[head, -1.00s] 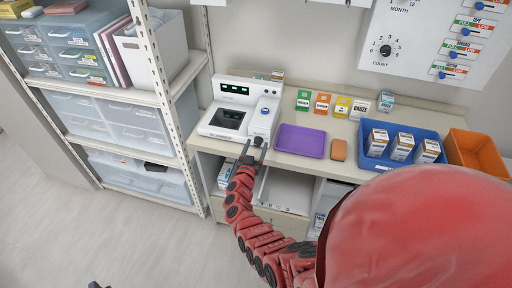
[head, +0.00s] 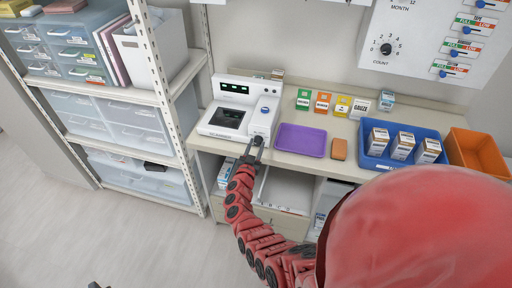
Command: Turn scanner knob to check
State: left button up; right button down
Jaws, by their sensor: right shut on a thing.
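The scanner (head: 232,90) is a white device on the counter with a dark square window and a black panel with small green marks. A blue button (head: 264,109) is on its right-hand part. The dark scanner knob (head: 258,141) is low on the front of that part, mostly covered by the fingers. My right gripper (head: 255,147) is shut on the knob, reaching up from below. A small dark tip at the bottom left edge may be my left gripper (head: 97,285); its jaws cannot be made out.
A purple tray (head: 301,141) and an orange-brown block (head: 339,149) lie right of the scanner. A blue bin (head: 375,160) with boxes and an orange bin (head: 472,151) stand farther right. A shelf post (head: 164,95) is close on the left.

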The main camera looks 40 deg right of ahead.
jog(key=m+b, duration=0.2)
jog(key=m, duration=0.1)
jog(key=shift+s+d+f+m, duration=0.1)
jog(key=shift+f+m, duration=0.1)
jog(key=shift+m, duration=0.1)
jog(key=m+b, duration=0.1)
jog(key=m, duration=0.1)
jog(key=m+b, duration=0.2)
jog(key=shift+f+m, duration=0.2)
jog(key=shift+m, duration=0.1)
jog(key=m+b, duration=0.4)
jog(key=shift+s, duration=0.1)
jog(key=m+b, duration=0.2)
jog(key=b, duration=0.1)
jog(key=shift+m, duration=0.4)
jog(key=shift+r+m+b, duration=0.1)
jog(key=shift+m+b, duration=0.25)
jog(key=shift+m, duration=0.15)
jog(key=shift+r, duration=0.1)
jog(key=shift+c, duration=2.2)
grip_release()
